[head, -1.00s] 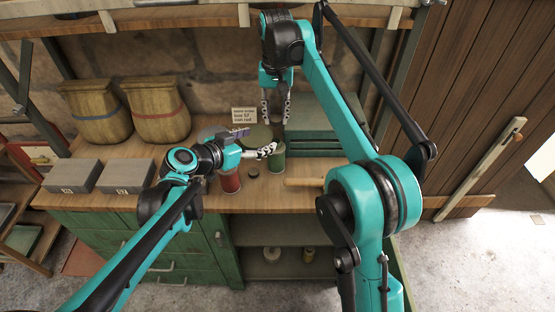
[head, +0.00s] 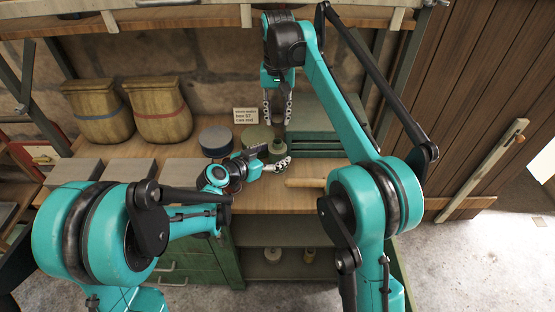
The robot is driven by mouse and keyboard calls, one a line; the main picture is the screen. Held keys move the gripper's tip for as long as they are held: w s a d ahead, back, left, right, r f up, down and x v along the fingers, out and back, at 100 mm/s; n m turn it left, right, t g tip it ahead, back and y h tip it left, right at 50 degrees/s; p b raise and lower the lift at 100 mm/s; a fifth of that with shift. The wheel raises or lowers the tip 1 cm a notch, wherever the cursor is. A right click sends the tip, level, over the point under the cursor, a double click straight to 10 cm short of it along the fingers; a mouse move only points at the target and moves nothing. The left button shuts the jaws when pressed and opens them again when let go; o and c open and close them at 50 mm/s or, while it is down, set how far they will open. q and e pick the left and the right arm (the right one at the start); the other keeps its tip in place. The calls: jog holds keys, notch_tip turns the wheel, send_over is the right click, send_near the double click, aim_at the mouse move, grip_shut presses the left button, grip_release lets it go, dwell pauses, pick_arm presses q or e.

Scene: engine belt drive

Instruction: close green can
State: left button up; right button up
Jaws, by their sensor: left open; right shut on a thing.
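The green can (head: 278,158) stands on the bench, mostly hidden behind my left gripper. A pale olive, knobbed piece (head: 280,146) shows at its top; whether it is fully seated I cannot tell. My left gripper (head: 284,164) is open, low in front of the can; I cannot tell whether it touches it. My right gripper (head: 277,122) points down above and behind the can, its two fingers apart. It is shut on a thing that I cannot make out.
A blue round container (head: 215,139) and an olive round one (head: 257,134) stand behind. Grey boxes (head: 126,171) and two sacks (head: 160,110) are at left. A green case (head: 318,147) and a wooden rod (head: 305,183) are at right. My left arm hides the front middle.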

pick_arm(q)
jog(key=shift+w+d+f, duration=0.1)
jog(key=shift+w+d, duration=0.1)
grip_shut()
pick_arm(e)
send_over(278, 141)
jog(key=shift+f, duration=2.45)
jog(key=shift+f, duration=0.15)
jog(key=shift+f, duration=0.75)
jog(key=shift+f, duration=0.6)
